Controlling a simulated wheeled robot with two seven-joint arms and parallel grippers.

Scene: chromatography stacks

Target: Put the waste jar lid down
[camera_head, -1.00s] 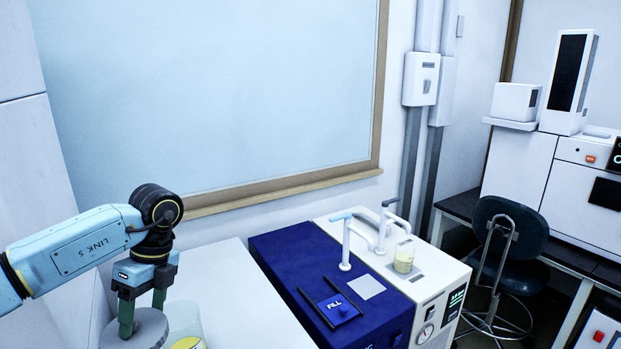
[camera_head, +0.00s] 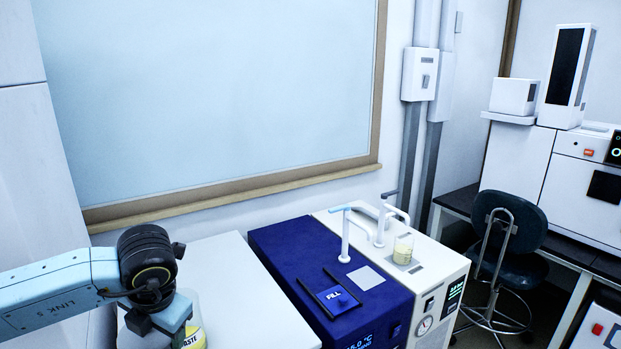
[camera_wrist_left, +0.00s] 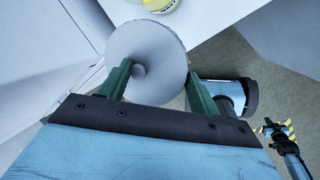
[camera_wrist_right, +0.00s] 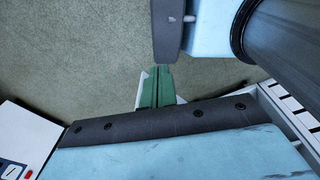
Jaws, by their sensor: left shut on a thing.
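The waste jar lid (camera_wrist_left: 160,50) is a grey disc with a small round knob, seen in the left wrist view. My left gripper (camera_wrist_left: 158,68) has its green fingers over the lid, one of them against the knob, and is shut on it. In the head view the left gripper's body hides most of the lid. The waste jar (camera_head: 193,330), clear with a yellow label, stands on the white bench behind the gripper; its yellow part also shows at the top of the left wrist view (camera_wrist_left: 160,5). My right gripper (camera_wrist_right: 157,88) is shut and empty above the floor.
The white bench top (camera_head: 240,300) is clear right of the jar. Beyond it stand a blue bath unit (camera_head: 290,255) and a white pump unit (camera_head: 440,270) with a small beaker (camera_head: 403,250) on top. A dark chair (camera_head: 510,225) stands at the right.

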